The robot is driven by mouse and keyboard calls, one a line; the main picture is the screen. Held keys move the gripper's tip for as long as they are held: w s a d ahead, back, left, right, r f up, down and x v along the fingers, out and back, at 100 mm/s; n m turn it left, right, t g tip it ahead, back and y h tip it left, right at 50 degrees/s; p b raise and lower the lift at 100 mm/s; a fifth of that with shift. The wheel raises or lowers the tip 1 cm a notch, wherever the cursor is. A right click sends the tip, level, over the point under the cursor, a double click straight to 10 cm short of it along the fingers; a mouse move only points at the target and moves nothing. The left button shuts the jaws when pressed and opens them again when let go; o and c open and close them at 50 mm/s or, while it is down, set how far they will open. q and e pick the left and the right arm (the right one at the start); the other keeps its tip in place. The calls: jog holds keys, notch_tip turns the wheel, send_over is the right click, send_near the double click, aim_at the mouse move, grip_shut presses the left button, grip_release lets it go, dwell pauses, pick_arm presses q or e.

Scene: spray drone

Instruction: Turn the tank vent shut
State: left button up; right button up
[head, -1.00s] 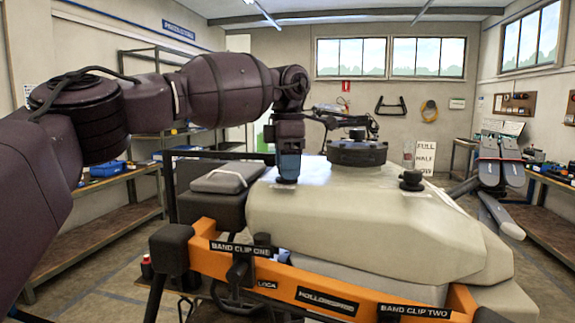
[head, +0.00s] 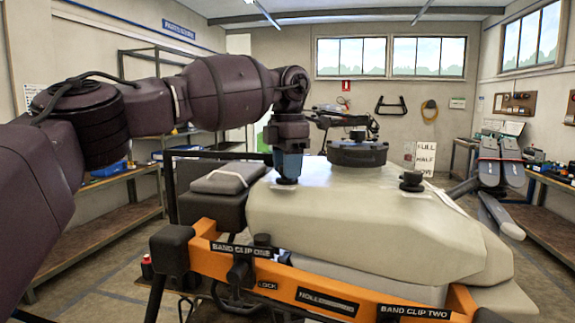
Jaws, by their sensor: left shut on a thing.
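The pale tank (head: 350,215) of the spray drone fills the middle of the head view. My left gripper (head: 286,178) points straight down at the tank's upper left part. It is shut on a small dark part at the tank top, which I take to be the tank vent; the fingers hide nearly all of it, so its turn angle cannot be read. A large black lid (head: 357,154) sits on the tank to the right of the gripper. A black knob (head: 411,181) stands farther right, apart from the gripper. My right gripper is not in view.
An orange band (head: 330,291) with black clips runs along the tank's front. Grey folded drone parts (head: 497,165) stand at the right. Workbenches line both walls.

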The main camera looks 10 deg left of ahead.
pick_arm(q)
jog(key=n, duration=0.6)
jog(key=shift+n, duration=0.3)
jog(key=n+b, duration=0.1)
jog(key=n, duration=0.5)
dwell(0.4)
jog(key=o, duration=0.9)
jog(key=shift+o, duration=0.2)
notch_tip(320, 180, up, 11)
jog(key=shift+f, duration=0.15)
